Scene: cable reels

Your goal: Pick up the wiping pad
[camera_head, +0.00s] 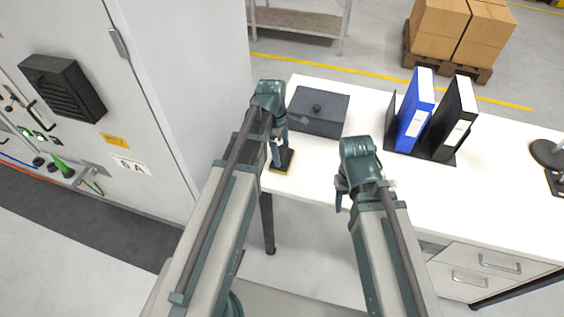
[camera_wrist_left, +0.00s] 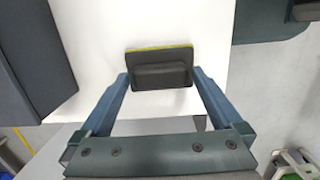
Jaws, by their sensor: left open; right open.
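The wiping pad (camera_wrist_left: 160,68) is a dark block with a raised grip and a yellow-green edge. It lies on the white table near its left front corner; the head view shows part of it (camera_head: 287,158) beside my gripper. My left gripper (camera_wrist_left: 159,80) is open, with its two blue fingers on either side of the pad's lower part in the wrist view. I cannot tell whether the fingers touch it. My right gripper (camera_head: 342,196) is open and empty at the table's front edge.
A blue binder (camera_head: 414,112) and a black binder (camera_head: 449,120) stand further right. A large grey cabinet (camera_head: 185,70) is close on the left. The white tabletop (camera_head: 365,103) is clear between the box and binders.

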